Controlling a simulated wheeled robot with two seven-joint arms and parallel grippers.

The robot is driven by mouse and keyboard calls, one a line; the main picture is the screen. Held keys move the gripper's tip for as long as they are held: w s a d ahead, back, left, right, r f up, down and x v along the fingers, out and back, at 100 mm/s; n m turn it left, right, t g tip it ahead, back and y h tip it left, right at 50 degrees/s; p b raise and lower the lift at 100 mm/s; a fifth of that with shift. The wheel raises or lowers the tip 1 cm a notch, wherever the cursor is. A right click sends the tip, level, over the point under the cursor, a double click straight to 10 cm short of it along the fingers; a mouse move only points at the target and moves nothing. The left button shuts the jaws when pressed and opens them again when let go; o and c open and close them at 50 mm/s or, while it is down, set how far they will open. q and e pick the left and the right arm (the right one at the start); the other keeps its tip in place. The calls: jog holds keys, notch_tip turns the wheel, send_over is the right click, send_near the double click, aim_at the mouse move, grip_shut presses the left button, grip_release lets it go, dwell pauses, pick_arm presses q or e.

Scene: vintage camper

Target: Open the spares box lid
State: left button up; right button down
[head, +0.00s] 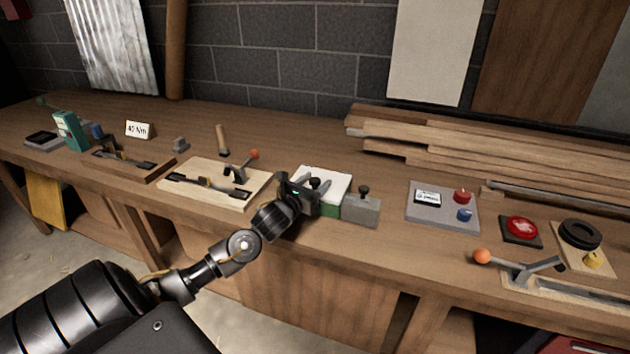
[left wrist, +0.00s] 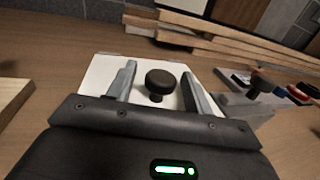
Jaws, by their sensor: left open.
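The spares box is a green box (head: 331,210) with a white lid (head: 334,178) on the workbench, and the lid looks shut. In the left wrist view the white lid (left wrist: 102,72) carries a dark round knob (left wrist: 160,80) on a short stem. My left gripper (head: 316,186) is over the box, and its arm hides part of the front. In the left wrist view its two fingers (left wrist: 160,88) stand open on either side of the knob, with gaps showing. My right gripper is not in view.
A grey block with a black knob (head: 362,210) stands right beside the box. A wooden board with a clamp (head: 210,170) lies to the left. A grey panel (head: 440,215) with buttons lies to the right. Stacked planks (head: 480,145) lie behind.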

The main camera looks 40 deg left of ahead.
pick_arm(q)
jog(key=shift+c, duration=0.6)
grip_shut()
jog(key=shift+w+r, duration=0.1)
jog(key=shift+r, duration=0.05)
